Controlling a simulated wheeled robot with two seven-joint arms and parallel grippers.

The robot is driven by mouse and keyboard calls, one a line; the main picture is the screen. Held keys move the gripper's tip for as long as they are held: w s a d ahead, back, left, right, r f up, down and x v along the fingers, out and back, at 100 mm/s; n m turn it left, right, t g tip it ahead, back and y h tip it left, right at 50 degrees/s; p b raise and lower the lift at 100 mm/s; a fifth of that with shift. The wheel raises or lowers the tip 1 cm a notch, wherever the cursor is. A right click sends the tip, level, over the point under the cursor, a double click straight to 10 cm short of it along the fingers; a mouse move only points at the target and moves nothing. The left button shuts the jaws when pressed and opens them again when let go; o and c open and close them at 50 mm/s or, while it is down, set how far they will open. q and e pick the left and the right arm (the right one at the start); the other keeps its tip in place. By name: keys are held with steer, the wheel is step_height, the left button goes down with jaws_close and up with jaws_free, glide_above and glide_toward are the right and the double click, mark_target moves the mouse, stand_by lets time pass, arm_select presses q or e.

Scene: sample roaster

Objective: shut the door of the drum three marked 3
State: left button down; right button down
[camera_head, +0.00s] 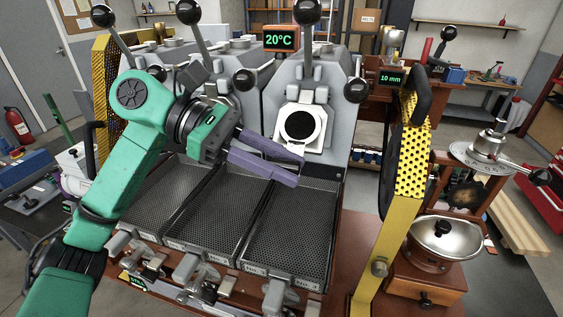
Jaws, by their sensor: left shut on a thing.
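The roaster has several grey drum housings in a row. The upper finger overlaps the plate's lower edge. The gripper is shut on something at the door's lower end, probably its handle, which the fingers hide. I cannot tell how far the door stands open. My right gripper is not in view.
Mesh-bottomed trays (293,230) lie below the drums. Black-knobbed levers (307,12) rise above them, and a display (280,38) reads 20°C. A yellow perforated guard (412,150) stands at the right, before a grinder with a metal bowl (445,237).

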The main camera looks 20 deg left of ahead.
arm_select(q)
steer(key=shift+f, duration=0.2)
stand_by(0.5)
steer(key=shift+f+b, duration=0.35)
steer(key=shift+b, duration=0.25)
steer(key=w+f+m+t+b, duration=0.2)
steer(key=w+f+m+b, duration=0.2)
steer(key=b, duration=0.7)
steer(key=shift+w+f, duration=0.7)
steer(key=shift+f, duration=0.55)
steer(key=shift+d, duration=0.1)
